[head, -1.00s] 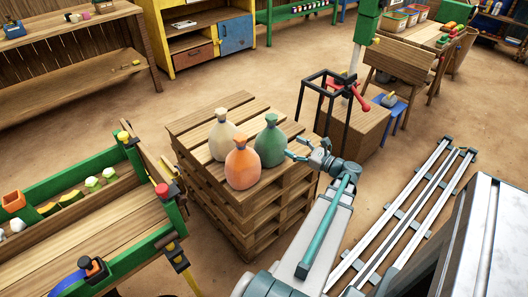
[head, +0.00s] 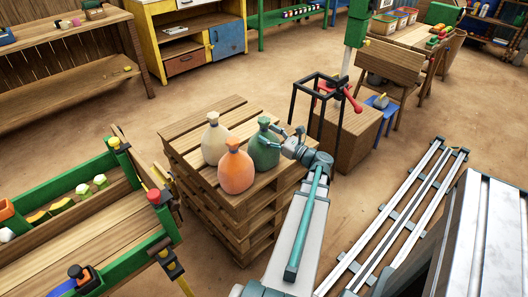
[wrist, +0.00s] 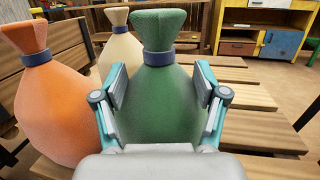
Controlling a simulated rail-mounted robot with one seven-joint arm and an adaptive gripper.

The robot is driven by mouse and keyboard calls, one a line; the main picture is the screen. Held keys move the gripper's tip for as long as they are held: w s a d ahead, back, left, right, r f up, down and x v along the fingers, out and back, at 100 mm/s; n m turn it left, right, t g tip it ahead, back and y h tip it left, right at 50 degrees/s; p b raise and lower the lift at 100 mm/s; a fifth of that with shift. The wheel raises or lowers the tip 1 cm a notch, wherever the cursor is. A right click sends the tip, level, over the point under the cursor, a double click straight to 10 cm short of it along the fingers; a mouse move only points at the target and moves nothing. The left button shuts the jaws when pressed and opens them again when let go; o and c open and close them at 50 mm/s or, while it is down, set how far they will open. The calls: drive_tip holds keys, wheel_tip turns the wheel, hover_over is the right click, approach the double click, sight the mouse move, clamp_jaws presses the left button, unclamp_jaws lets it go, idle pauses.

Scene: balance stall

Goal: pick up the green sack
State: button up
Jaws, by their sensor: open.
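The green sack (head: 265,148) stands upright on the right side of a stack of wooden pallets (head: 244,205), with a blue tie round its neck. In the wrist view the green sack (wrist: 158,78) fills the middle. My gripper (wrist: 160,88) is open, with one finger on each side of the sack's upper body. In the head view my gripper (head: 282,140) is at the sack's right side and partly covers it. I cannot tell whether the fingers touch the cloth.
An orange sack (head: 236,171) and a cream sack (head: 215,143) stand close beside the green one on the pallets. A black frame with a red handle (head: 343,92) stands on a wooden crate to the right. A green-edged bench (head: 75,186) is at the left.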

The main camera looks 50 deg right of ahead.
drive_tip(key=shift+w+r, duration=0.2)
drive_tip(key=shift+w, duration=1.05)
clamp_jaws()
drive_tip(key=shift+r, duration=0.1)
